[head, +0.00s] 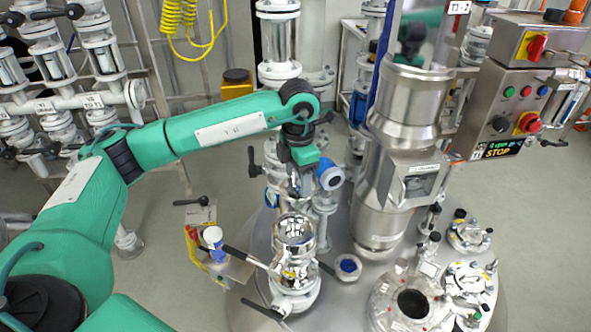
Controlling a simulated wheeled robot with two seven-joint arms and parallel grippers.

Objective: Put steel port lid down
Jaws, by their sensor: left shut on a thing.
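My green left arm reaches in from the left, and its wrist bends down to my left gripper (303,182) in the middle of the picture. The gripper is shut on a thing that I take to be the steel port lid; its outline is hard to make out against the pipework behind. The gripper is above and behind a shiny steel-and-glass fitting (294,246) on the vessel top. An open round port (413,304) with a dark hole is at the lower right, apart from the gripper. My right gripper is out of view.
A tall steel column (400,150) stands right of the gripper. A control box (515,95) is at the upper right. A small bracket shelf (232,268) with a white-and-blue cup (213,238) is left of the fitting. Bare vessel top (345,300) shows between fitting and port.

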